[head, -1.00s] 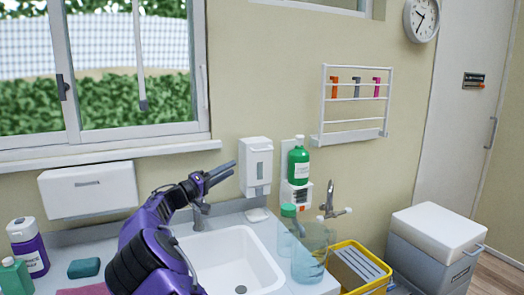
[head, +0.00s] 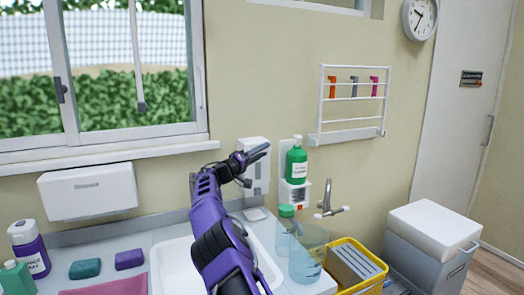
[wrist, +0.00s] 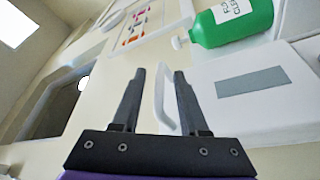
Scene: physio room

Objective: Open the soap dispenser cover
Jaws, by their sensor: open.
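The white soap dispenser (head: 263,174) is fixed to the wall behind the sink; my gripper partly hides it in the head view. In the wrist view its white body (wrist: 205,80) with a grey window lies at the right, tilted by the camera angle. A thin white loop handle (wrist: 160,95) stands out from its edge and shows between my two fingers. My gripper (head: 268,149) is in front of the dispenser's upper part. In the wrist view the gripper (wrist: 159,73) is open, with one finger on each side of the handle. Contact cannot be made out.
A green bottle (head: 296,163) in a wall holder is close to the right of the dispenser. A tap (head: 327,200), a clear jug (head: 308,258) and a yellow crate (head: 345,248) are further right. The sink (head: 172,270) is below my arm. A white wall box (head: 88,192) hangs at the left.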

